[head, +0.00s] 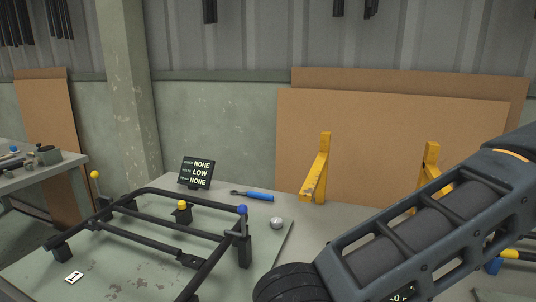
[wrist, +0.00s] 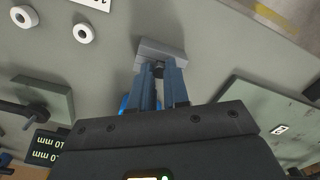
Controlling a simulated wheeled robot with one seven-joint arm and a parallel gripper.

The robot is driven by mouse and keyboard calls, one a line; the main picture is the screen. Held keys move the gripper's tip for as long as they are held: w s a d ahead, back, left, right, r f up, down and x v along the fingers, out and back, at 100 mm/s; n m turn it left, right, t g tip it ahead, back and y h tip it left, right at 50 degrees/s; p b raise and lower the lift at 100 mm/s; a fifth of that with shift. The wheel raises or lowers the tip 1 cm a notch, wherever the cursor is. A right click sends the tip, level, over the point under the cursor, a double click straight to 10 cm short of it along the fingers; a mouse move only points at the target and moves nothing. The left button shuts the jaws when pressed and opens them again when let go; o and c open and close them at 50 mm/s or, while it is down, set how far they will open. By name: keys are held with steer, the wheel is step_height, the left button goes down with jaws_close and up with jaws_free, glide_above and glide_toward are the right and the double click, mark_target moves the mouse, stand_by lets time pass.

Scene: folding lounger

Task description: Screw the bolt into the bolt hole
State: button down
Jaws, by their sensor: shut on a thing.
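My gripper (wrist: 158,72) shows in the wrist view, its two blue-grey fingers close together around a small dark piece (wrist: 157,70), which looks like the bolt. The piece is mostly hidden between the fingertips. A grey block (wrist: 160,50) lies right at the fingertips; I cannot tell whether the piece touches it. In the head view the dark lounger frame (head: 178,202) lies on the work table, with a blue knob (head: 242,210) at its right corner and a yellow knob (head: 181,204) near its middle. My gripper is outside the head view. I cannot make out the bolt hole.
A small display (head: 195,172) reading NONE, LOW, NONE and a blue-handled tool (head: 258,196) are at the back of the table. A silver ball (head: 277,223) sits right of the frame. Yellow brackets (head: 317,172) stand farther right. White rings (wrist: 83,33) lie beyond my gripper.

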steer(key=shift+r, duration=0.1)
steer(key=shift+r+p, duration=1.2)
steer(key=shift+r, duration=1.35)
steer(key=w+a+r+n+b, duration=0.35)
steer(key=w+a, duration=0.55)
steer(key=w, duration=0.4)
steer(key=w+a+r+n+b, duration=0.3)
steer(key=w+a+r, duration=0.2)
steer(key=w+a, duration=0.65)
step_height(320, 180, down, 7)
steer(key=w+d, duration=0.1)
steer(key=d, duration=0.1)
steer(key=shift+w+p, duration=0.2)
steer(key=shift+p, duration=0.15)
steer(key=shift+f+m, duration=0.25)
steer(key=shift+f, duration=0.65)
stand_by(1.1)
